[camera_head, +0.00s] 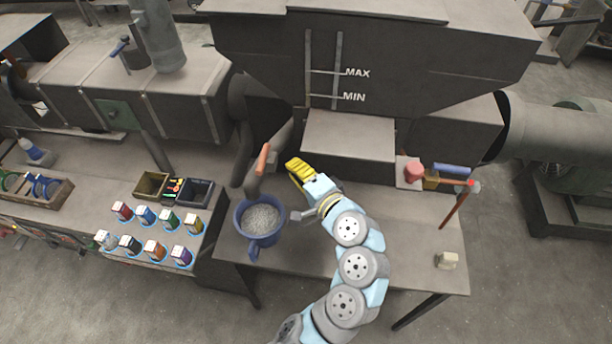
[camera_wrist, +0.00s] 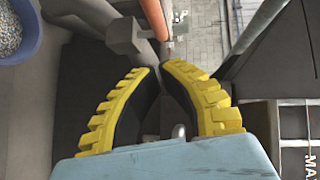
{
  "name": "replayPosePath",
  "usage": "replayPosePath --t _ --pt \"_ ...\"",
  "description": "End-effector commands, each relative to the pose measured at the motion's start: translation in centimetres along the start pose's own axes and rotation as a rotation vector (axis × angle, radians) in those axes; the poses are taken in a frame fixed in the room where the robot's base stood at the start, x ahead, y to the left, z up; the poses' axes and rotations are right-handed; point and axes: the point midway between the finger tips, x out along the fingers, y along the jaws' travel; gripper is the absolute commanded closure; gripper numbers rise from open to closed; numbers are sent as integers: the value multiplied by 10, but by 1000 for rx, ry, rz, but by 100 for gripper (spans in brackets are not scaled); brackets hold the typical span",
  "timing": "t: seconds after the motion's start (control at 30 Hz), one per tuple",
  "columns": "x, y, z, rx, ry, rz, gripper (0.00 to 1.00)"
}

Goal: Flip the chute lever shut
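The chute lever (camera_head: 263,160) has an orange handle and stands up from the grey chute pipe above a blue bucket (camera_head: 243,218). Its orange handle (camera_wrist: 155,18) shows at the top middle of the wrist view, beyond my fingertips. My gripper (camera_head: 291,166) has yellow ribbed fingers and is just right of the lever, apart from it. In the wrist view its fingertips (camera_wrist: 161,66) are close together, with nothing seen held between them. The bucket holds grey pellets; its rim (camera_wrist: 62,20) shows at the top left of the wrist view.
The hopper (camera_head: 370,55) with MAX and MIN marks rises behind my gripper. A red button (camera_head: 413,171) and a hammer-like tool (camera_head: 456,205) are right. The table (camera_head: 400,250) is mostly clear right of my arm.

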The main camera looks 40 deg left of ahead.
Motion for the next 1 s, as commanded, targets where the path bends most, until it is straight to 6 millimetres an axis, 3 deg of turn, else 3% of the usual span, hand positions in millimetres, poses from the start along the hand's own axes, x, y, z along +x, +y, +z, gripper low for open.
replayPosePath --t 0.07,0.4,1.0 --pt "15 -2 1 0 -4 2 100" --pt "36 0 25 4 -1 1 100" --pt "40 0 29 4 5 1 100"
